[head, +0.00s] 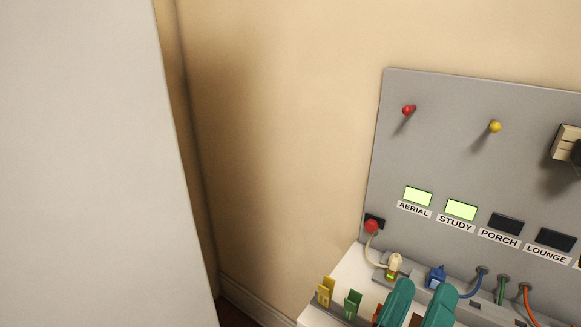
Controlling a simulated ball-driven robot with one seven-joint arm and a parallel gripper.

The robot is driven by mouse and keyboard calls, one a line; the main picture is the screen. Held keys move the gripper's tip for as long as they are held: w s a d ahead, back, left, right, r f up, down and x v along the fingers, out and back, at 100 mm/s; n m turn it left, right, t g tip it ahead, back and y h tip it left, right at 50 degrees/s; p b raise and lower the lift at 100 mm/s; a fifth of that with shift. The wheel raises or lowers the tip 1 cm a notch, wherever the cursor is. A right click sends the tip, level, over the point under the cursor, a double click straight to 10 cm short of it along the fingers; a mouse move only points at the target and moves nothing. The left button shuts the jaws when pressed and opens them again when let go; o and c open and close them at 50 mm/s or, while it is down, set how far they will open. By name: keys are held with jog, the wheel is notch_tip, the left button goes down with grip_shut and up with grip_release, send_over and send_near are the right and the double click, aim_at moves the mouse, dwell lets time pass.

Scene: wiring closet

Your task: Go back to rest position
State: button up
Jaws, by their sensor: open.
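My gripper (425,287) shows at the bottom edge as two teal fingers. They stand apart with nothing visibly held between them. They are over or in front of the white shelf (351,275), close to a cream connector (393,266) and a blue connector (436,277). I cannot tell whether they touch anything. The rest of my arm is out of view.
A grey panel (450,170) carries red (408,110) and yellow (494,126) knobs. AERIAL and STUDY displays are lit; PORCH and LOUNGE are dark. A red plug (371,226) sits at its left edge. Yellow (326,291) and green (352,304) clips stand on the shelf.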

jog(key=w+a+n+t+y, duration=0.1)
jog(key=a+n+t+y, duration=0.25)
jog(key=n+y, duration=0.75)
jog(key=w+a+n+t+y, duration=0.15)
jog(key=n+t+y, duration=0.25)
jog(key=n+y, duration=0.6)
notch_tip(320, 180, down, 17)
jog(key=s+n+g+y, duration=0.1)
jog(key=s+n+g, duration=0.1)
jog(key=n+g, duration=1.05)
jog(key=s+d+f+n+g+h, duration=0.2)
jog(key=s+d+f+g+h, duration=0.35)
jog(key=f, duration=0.55)
jog(key=s+d+f+g+h, duration=0.1)
jog(key=s+d+f+g, duration=0.2)
jog(key=s+d, duration=0.2)
jog(key=s+d+f+m+g+h, duration=0.1)
jog(key=s+d+f+g, duration=0.2)
jog(key=s, duration=0.7)
jog(key=d, duration=0.2)
jog(key=shift+d+f+g, duration=0.15)
jog(key=shift+d+g, duration=0.2)
jog(key=shift+d, duration=0.05)
jog(key=shift+m+h, duration=0.25)
